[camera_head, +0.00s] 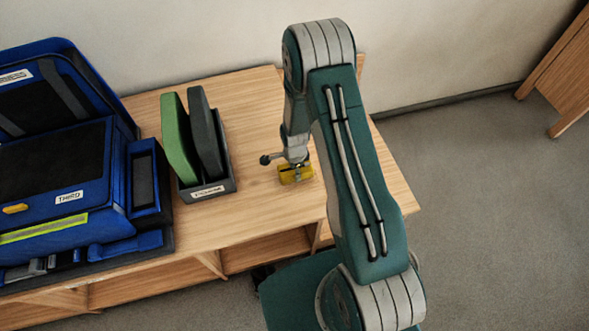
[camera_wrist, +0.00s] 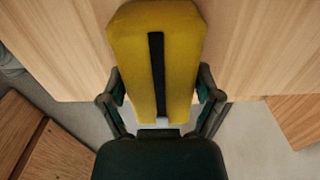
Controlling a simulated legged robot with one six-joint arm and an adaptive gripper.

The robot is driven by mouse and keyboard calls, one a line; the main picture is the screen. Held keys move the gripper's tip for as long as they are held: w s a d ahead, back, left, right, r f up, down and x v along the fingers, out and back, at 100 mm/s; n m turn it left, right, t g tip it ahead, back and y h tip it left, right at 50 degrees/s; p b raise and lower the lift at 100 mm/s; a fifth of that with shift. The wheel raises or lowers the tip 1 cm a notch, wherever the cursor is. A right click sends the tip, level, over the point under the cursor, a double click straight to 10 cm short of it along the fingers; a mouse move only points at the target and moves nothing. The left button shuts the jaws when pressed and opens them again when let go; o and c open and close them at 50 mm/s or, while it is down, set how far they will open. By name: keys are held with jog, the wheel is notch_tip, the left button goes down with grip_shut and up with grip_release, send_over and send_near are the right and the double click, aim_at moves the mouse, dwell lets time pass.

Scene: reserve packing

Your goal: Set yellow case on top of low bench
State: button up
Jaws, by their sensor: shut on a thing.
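The yellow case (camera_head: 297,174) is at the end of my arm, over the right part of a wooden bench (camera_head: 262,115). In the wrist view the case (camera_wrist: 155,60) is long, with a black strip down its middle. My gripper (camera_wrist: 160,100) has one finger on each side of the case and is shut on it. In the head view my gripper (camera_head: 296,160) points down, and part of the case is hidden behind it. I cannot tell whether the case touches the wood.
A grey holder (camera_head: 210,190) with a green and a dark slab stands left of the case. A large blue bag (camera_head: 60,150) stands farther left. Bare wood lies around the case. Another wooden piece (camera_head: 558,70) stands at the upper right, across grey floor (camera_head: 470,190).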

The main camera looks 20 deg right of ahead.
jog(key=shift+f, duration=0.2)
jog(key=o, duration=1)
jog(key=shift+c, duration=0.2)
